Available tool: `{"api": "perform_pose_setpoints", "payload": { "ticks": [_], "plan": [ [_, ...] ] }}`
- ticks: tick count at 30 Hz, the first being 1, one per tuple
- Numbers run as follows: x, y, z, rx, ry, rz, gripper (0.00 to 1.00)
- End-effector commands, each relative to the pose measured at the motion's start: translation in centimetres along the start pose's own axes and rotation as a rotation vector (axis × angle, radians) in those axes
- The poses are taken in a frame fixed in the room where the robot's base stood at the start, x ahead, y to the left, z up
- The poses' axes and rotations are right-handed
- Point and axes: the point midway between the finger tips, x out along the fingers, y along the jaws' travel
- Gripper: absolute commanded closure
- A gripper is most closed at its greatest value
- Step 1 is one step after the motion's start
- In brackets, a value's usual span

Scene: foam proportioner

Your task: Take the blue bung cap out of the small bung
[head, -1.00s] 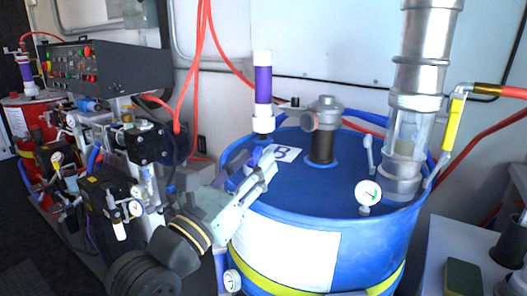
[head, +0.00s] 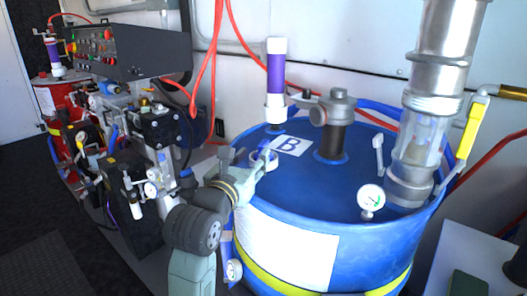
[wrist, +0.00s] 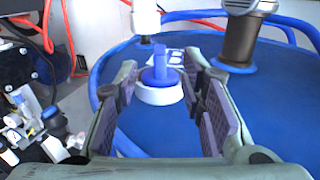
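The blue bung cap (wrist: 160,72) has an upright tab and sits in a white ring, the small bung (wrist: 158,94), on top of the blue drum (head: 335,185). In the head view the cap (head: 262,157) shows near the drum's left rim, partly covered by my gripper (head: 262,165). In the wrist view my gripper (wrist: 160,88) is open, with one purple-grey padded finger on each side of the cap. The cap appears between the fingertips or just beyond them. No contact shows.
A white and purple cylinder (head: 276,80) stands behind the cap. A grey pipe fitting (head: 335,125), a gauge (head: 371,199) and a wide metal pipe (head: 425,100) rise from the drum. Pump machinery (head: 150,150) crowds the left. Red hoses (head: 215,60) hang behind.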

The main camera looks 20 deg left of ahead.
Motion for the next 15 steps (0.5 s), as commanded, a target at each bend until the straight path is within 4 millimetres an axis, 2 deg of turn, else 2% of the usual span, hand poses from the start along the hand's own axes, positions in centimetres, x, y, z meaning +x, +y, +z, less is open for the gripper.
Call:
{"api": "perform_pose_setpoints", "payload": {
  "ticks": [7, 15],
  "plan": [
    [3.6, 0.0, 0.3, -0.001, 0.001, -0.002, 0.63],
    [4.3, 0.0, 0.1, 0.000, -0.001, -0.001, 0.63]
  ]
}}
